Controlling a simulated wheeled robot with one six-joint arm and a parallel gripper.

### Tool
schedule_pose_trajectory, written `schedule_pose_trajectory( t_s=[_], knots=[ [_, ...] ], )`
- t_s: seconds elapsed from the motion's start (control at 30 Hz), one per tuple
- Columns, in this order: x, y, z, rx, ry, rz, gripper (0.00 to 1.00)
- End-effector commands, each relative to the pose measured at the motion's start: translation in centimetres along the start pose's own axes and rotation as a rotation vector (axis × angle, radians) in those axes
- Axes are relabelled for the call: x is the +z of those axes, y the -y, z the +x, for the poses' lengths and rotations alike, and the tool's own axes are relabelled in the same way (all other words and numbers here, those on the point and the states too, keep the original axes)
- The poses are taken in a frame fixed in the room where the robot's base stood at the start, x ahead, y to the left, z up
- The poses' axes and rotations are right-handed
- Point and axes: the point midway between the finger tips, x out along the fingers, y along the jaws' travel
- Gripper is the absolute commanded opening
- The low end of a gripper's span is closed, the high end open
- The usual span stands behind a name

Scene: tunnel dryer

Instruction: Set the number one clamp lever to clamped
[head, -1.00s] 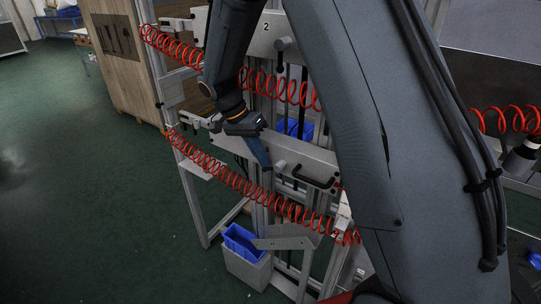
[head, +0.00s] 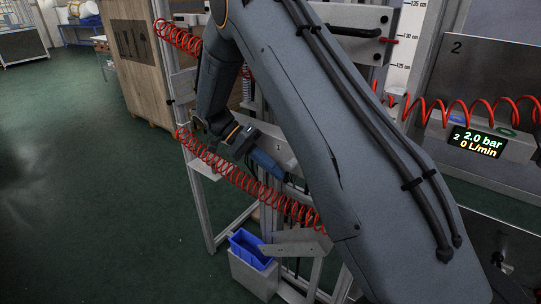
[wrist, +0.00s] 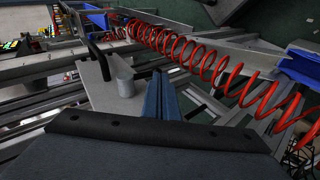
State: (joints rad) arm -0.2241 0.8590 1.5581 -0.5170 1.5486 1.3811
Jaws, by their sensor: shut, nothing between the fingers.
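The number one clamp lever shows in the wrist view as a bent black bar (wrist: 94,48) standing off a grey plate (wrist: 98,93). A round grey knob (wrist: 125,80) stands on the plate between the lever and my fingers. My blue gripper fingers (wrist: 160,92) are shut and empty, just right of the knob; I cannot tell whether they touch it. In the head view my gripper (head: 268,164) is in front of the plate marked 1 (head: 278,147). My arm hides the lever there, and its exact setting cannot be told.
A coiled red hose (head: 225,166) hangs across the frame close to my gripper; it also runs along the right in the wrist view (wrist: 215,65). A blue bin (head: 250,249) sits below. A pressure display (head: 477,142) is at right. The green floor at left is clear.

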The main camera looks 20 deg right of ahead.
Motion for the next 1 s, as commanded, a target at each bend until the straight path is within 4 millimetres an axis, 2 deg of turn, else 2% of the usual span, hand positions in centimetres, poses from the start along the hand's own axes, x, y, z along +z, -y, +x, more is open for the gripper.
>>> schedule_pose_trajectory(
  t_s=[0.4,1.0],
  knots=[
    [0.2,0.3,0.9,-0.001,0.0,-0.001,0.0],
    [0.3,0.3,1.3,0.002,0.004,-0.002,0.0]
  ],
)
